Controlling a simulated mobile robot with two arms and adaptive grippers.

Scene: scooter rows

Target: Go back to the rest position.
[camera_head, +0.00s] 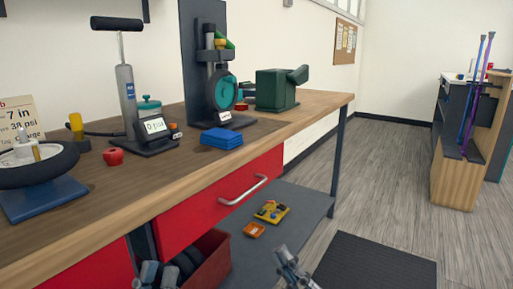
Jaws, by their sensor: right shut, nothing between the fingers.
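My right gripper (285,256) is at the bottom of the head view, in front of the bench's lower shelf. It is shut and I see nothing held in it. My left gripper (158,272) shows as grey parts at the bottom edge, further left, by the red bin. It is cut off by the frame, and I cannot tell whether its fingers are open or shut.
The wooden workbench (180,190) holds a pump (127,90), a wheel (40,165) and blue cloths (221,138). Below are a red drawer (200,215), a red bin (215,265) and a grey shelf (300,204). A black mat (375,265) lies right; the floor beyond is clear.

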